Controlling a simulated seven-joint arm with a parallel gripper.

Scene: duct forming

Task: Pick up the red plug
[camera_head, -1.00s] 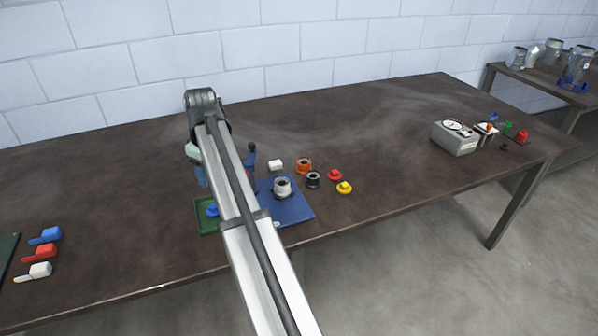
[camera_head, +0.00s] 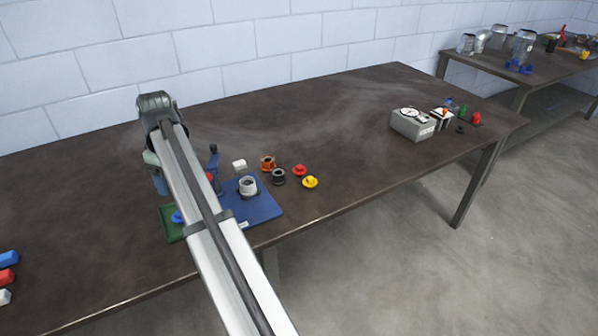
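A small red plug-like piece (camera_head: 299,170) with a round knob and wider base sits on the brown table, just behind a matching yellow one (camera_head: 310,182). It stands right of the blue mat, clear of my arm. My arm reaches over the table to the left of it. The fingers of my gripper are hidden behind my own arm links. Other red pieces are a small one (camera_head: 476,118) at the table's far right and a block (camera_head: 8,279) at the left picture edge.
A blue mat (camera_head: 262,207) bears a grey metal ring-like part (camera_head: 248,187). Nearby are a black ring (camera_head: 278,177), an orange ring (camera_head: 267,163) and a white block (camera_head: 239,165). A grey dial device (camera_head: 412,125) stands at the right. The table's middle back is clear.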

